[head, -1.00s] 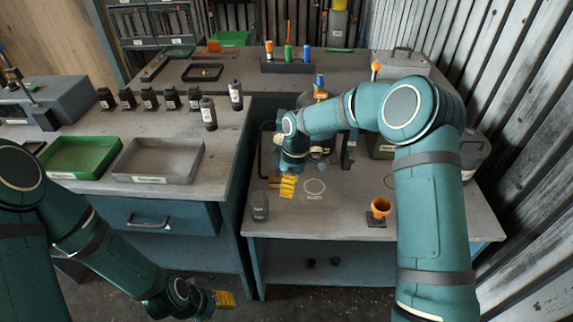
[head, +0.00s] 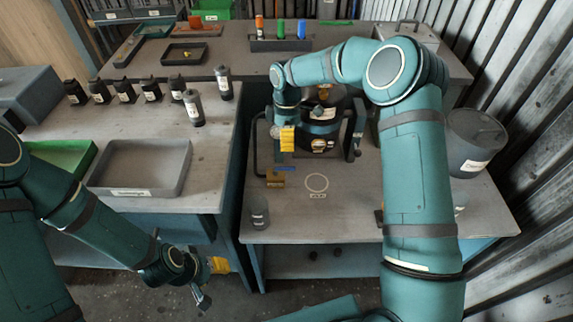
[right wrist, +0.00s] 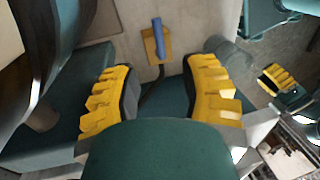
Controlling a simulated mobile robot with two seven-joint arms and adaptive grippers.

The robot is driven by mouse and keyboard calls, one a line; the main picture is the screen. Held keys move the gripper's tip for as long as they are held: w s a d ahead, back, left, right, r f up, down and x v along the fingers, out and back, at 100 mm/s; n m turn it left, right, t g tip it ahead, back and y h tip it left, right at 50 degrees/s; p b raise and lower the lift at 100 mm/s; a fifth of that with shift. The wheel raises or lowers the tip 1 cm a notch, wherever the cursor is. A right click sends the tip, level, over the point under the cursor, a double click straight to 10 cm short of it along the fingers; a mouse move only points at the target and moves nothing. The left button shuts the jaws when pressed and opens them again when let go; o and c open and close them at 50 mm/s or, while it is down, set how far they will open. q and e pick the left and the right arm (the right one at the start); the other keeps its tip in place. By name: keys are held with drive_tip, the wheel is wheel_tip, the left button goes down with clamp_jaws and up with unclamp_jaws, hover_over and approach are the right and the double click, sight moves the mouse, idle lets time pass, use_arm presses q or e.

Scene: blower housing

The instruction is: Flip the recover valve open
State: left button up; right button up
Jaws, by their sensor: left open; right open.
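The valve is a small brass block (head: 275,178) with a blue lever (head: 285,169), low on the bench at the left of the dark blower housing (head: 321,125). In the right wrist view the brass block (right wrist: 150,48) and the blue lever (right wrist: 158,36) show at top centre, with the lever lying along the block. My right gripper (head: 286,140) hangs above and behind the valve in the head view. My left gripper (head: 218,265) is open and empty, low in front of the left bench.
A printed circle (head: 317,183) marks the bench right of the valve. A small dark jar (head: 260,213) stands at the front left edge. A grey canister (head: 475,140) stands at the right. Grey tray (head: 140,167) and several bottles occupy the left bench.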

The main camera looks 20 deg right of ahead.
drive_tip(key=f, duration=0.3)
drive_tip(key=s+f+b, duration=0.1)
drive_tip(key=f, duration=0.5)
drive_tip(key=shift+s+a+f+b, duration=0.2)
drive_tip(key=shift+s+a+b, duration=0.05)
drive_tip(key=shift+s+b, duration=0.05)
clamp_jaws()
